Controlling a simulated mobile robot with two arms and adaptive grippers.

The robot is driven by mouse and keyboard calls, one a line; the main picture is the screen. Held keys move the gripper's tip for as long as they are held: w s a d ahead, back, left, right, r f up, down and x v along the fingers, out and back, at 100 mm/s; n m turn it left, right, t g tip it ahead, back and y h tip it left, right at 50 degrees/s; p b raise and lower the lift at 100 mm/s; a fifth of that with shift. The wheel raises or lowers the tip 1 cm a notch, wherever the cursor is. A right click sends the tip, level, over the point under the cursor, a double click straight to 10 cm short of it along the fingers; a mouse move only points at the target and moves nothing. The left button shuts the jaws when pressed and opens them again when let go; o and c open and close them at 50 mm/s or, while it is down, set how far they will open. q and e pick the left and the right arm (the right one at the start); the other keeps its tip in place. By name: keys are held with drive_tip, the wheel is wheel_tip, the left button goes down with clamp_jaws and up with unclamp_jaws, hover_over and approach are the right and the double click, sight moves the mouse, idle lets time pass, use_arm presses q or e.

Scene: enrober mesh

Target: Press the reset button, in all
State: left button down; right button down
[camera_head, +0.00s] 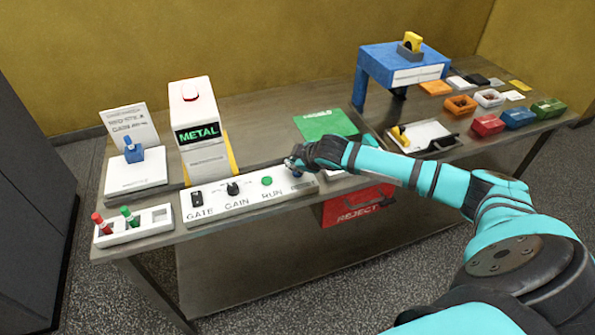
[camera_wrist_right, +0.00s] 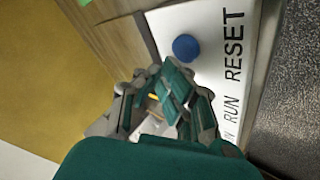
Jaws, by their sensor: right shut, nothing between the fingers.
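The blue reset button (camera_wrist_right: 186,47) stands on the white control panel (camera_wrist_right: 205,28) beside the word RESET in the right wrist view. In the head view the button (camera_head: 297,174) is mostly covered by my right gripper (camera_head: 291,163) at the panel's right end. The panel (camera_head: 215,207) also carries a black GATE switch (camera_head: 197,199), a black GAIN knob (camera_head: 233,188) and a green RUN button (camera_head: 267,181). My right gripper is shut and empty, close to the reset button. I cannot tell whether it touches it. My left gripper is not in view.
A metal detector (camera_head: 202,140) showing METAL stands behind the panel. A red REJECT bin (camera_head: 357,205) hangs at the table's front edge. A rack (camera_head: 135,228) with red and green pegs sits left. A green mat (camera_head: 326,123) lies behind my gripper.

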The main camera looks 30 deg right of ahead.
sight(296, 172)
idle(0.8)
drive_tip(key=shift+f, duration=0.4)
drive_tip(key=shift+f, duration=0.55)
idle(0.7)
drive_tip(key=shift+r, duration=0.15)
drive_tip(key=shift+r+p, duration=0.8)
drive_tip(key=shift+p, duration=0.25)
wheel_tip(296, 172, up, 5)
drive_tip(key=p, duration=0.5)
drive_tip(key=shift+r, duration=0.1)
